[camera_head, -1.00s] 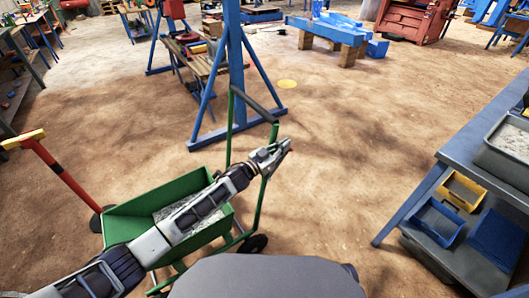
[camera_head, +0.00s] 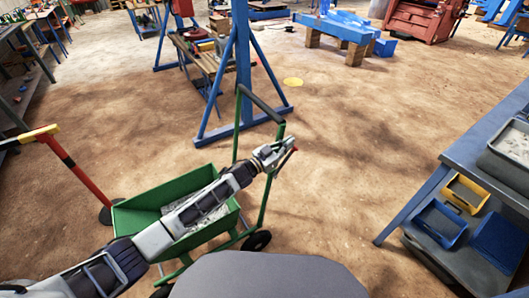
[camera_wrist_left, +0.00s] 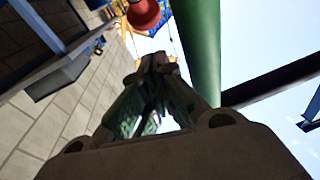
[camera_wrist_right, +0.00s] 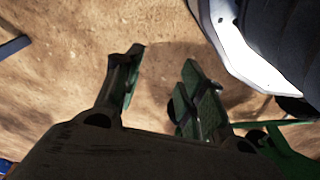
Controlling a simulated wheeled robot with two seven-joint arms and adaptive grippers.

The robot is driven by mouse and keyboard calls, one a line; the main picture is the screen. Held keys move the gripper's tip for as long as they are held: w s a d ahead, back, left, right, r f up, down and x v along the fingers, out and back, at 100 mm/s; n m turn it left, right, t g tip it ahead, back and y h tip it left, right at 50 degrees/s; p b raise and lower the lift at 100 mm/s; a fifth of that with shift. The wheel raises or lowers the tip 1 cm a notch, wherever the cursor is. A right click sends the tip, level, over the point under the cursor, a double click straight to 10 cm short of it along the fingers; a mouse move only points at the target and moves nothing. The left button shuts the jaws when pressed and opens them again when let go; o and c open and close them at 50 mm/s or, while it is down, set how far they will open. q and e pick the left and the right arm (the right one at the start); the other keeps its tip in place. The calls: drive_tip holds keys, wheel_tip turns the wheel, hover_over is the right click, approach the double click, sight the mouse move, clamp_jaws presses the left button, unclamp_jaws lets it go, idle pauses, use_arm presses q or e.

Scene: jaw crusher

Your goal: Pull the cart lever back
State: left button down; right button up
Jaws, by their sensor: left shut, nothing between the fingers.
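The green cart (camera_head: 135,218) stands low in the head view, its tub holding grey material. Its upright frame (camera_head: 263,205) and dark handle bar (camera_head: 262,104) rise on the right. My left gripper (camera_head: 286,148) is beside the right upright, shut and empty. A small red tip (camera_head: 295,149) shows at its fingertips. In the left wrist view a red round knob (camera_wrist_left: 143,14) lies just past the shut left fingers (camera_wrist_left: 158,65), beside the green upright (camera_wrist_left: 198,45). I cannot tell whether they touch. My right gripper (camera_wrist_right: 163,60) is open and empty above the ground.
A blue post stand (camera_head: 242,75) is behind the cart. A red and yellow handle (camera_head: 62,155) stands left. A grey-blue bench (camera_head: 470,150) with bins is on the right. Open dirt floor (camera_head: 350,150) lies between cart and bench.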

use_arm(q)
drive_tip(key=s+a+r+p, duration=0.2)
drive_tip(key=s+a, duration=0.5)
drive_tip(key=a, duration=0.1)
drive_tip(key=shift+s+p, duration=0.25)
drive_tip(key=shift+p, duration=0.15)
use_arm(e)
drive_tip(key=s+d+f, duration=0.3)
drive_tip(key=s+f, duration=0.1)
drive_tip(key=f, duration=0.3)
drive_tip(key=shift+s+f, duration=0.3)
drive_tip(key=shift+w+d+r+t, duration=0.1)
drive_tip(key=shift+w+d+t, duration=0.05)
drive_tip(key=shift+w+t, duration=0.2)
